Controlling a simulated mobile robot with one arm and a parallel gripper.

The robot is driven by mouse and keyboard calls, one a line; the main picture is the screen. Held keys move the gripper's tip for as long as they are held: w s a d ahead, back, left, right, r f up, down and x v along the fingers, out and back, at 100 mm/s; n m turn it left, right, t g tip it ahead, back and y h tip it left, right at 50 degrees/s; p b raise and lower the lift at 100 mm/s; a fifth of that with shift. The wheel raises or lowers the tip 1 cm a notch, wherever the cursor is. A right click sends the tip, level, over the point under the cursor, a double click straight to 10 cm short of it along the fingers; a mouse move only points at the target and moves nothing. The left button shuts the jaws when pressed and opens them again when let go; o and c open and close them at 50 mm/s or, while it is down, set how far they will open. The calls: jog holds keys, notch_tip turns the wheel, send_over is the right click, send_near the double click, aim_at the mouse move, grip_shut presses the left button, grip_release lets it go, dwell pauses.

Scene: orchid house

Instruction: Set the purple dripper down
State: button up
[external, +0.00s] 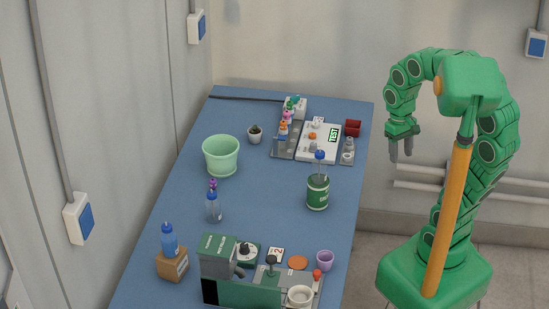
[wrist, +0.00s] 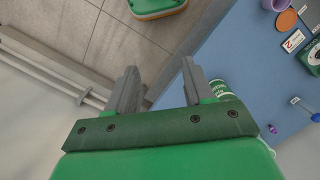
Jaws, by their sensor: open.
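My gripper (external: 401,152) hangs in the air right of the blue table in the external view, with nothing between its fingers. In the wrist view its two fingers (wrist: 161,88) stand apart and empty. A small purple piece (external: 213,184), perhaps the purple dripper, shows just behind a clear bottle with a blue cap (external: 213,208). The purple piece (wrist: 273,129) appears alone on the table in the wrist view, well to the right of my fingers. It is too small to tell whether it stands or lies.
A green can (external: 317,194) holding a blue-topped dripper stands near the table's right edge; part of it (wrist: 220,89) shows beside my right finger. A mint pot (external: 221,156), a rack with colourful tops (external: 284,152) and a green machine (external: 217,258) stand around. Mid-table is clear.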

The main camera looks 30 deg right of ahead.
jog(key=s+d+f, duration=0.1)
jog(key=s+f, duration=0.1)
jog(key=s, duration=0.5)
jog(key=shift+d, duration=0.2)
jog(key=shift+s+f, duration=0.1)
